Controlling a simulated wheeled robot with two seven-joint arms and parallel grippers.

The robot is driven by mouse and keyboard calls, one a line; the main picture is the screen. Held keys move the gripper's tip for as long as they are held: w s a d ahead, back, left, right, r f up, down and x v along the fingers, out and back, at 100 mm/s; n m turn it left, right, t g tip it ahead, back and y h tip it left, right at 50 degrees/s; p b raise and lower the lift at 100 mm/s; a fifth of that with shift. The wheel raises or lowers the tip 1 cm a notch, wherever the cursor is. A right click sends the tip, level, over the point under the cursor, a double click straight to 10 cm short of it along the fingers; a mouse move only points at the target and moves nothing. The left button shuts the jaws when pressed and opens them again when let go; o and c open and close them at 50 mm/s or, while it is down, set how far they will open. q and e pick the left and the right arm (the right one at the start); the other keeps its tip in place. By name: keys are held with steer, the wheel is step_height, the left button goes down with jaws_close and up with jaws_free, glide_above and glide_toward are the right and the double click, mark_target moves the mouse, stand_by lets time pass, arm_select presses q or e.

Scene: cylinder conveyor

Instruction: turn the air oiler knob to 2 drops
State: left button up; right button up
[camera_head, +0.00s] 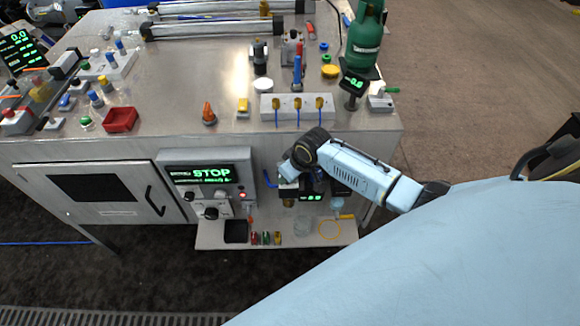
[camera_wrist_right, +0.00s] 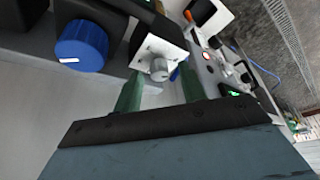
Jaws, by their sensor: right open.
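In the right wrist view, a small grey knob (camera_wrist_right: 160,70) sits on a white square plate (camera_wrist_right: 149,51) with dark marks too small to read. My right gripper (camera_wrist_right: 163,84) is open, its two green fingers on either side of the line to the grey knob. I cannot tell whether they touch it. A larger blue knob (camera_wrist_right: 82,46) with a white mark is to the left. In the head view my right arm reaches the bench front and hides the gripper and knob there. My left gripper is not in view.
In the head view, a control box (camera_head: 208,176) showing STOP is left of my right arm. A small green-digit display (camera_head: 312,197) is just below the arm. The lower shelf (camera_head: 270,236) holds a beaker and small coloured parts. The bench top carries cylinders and a green bottle (camera_head: 364,40).

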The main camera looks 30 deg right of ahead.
steer(key=shift+c, duration=0.4)
jaws_close()
